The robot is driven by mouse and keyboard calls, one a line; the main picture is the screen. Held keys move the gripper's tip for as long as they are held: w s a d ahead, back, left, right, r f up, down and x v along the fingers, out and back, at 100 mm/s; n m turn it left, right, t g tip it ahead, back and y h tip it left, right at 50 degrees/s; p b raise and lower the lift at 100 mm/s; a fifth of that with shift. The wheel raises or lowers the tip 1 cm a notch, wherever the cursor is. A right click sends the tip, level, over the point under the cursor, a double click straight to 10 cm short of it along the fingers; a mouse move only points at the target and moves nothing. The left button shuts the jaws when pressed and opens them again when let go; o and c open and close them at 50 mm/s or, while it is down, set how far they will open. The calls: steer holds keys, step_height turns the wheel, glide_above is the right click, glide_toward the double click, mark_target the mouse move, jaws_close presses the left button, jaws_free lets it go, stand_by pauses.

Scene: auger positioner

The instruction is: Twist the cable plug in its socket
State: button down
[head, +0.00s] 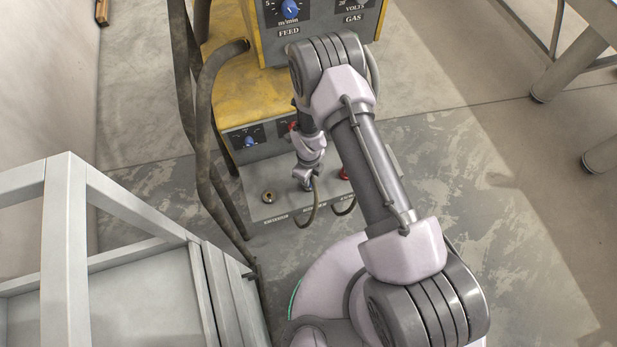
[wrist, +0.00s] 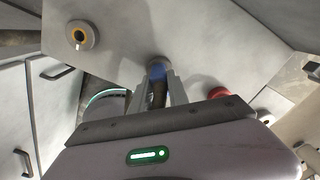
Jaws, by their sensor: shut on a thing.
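The cable plug (wrist: 157,72) is blue with a grey end. It stands at the grey socket panel (head: 262,212) on the front of the yellow machine. My gripper (wrist: 158,83) is shut on the plug, with one finger on each side of it. In the head view my gripper (head: 304,173) reaches down to the panel and hides most of the plug. A dark cable (head: 316,207) loops down below the gripper. The socket under the plug is hidden, so I cannot tell how the plug is turned in it.
An empty round socket (wrist: 79,37) with a yellow ring is left of the plug. A red connector (wrist: 218,92) is close on the right. Thick dark hoses (head: 206,130) hang left of the machine. A grey metal frame (head: 65,220) stands at lower left.

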steer(key=c, duration=1.2)
jaws_free()
steer(key=d+r+n+t+y+p, duration=0.1)
steer(key=d+r+n+p, duration=0.2)
steer(key=r, duration=1.9)
steer(key=d+r+n+t+p, duration=0.15)
steer(key=r+n+p, duration=0.3)
steer(key=r, duration=1.75)
steer(key=s+d+r+n+t, duration=0.1)
steer(key=s+r+n, duration=0.3)
steer(key=s+r, duration=0.1)
steer(key=s+d+r+n+t, duration=0.1)
steer(key=s+r+n, duration=0.3)
steer(key=s+r, duration=0.1)
steer(key=s+d+r+n+t+y, duration=0.1)
steer(key=s+d+r+n, duration=0.1)
steer(key=s+r+n, duration=0.3)
steer(key=shift+s+b, duration=0.4)
steer(key=shift+s, duration=0.75)
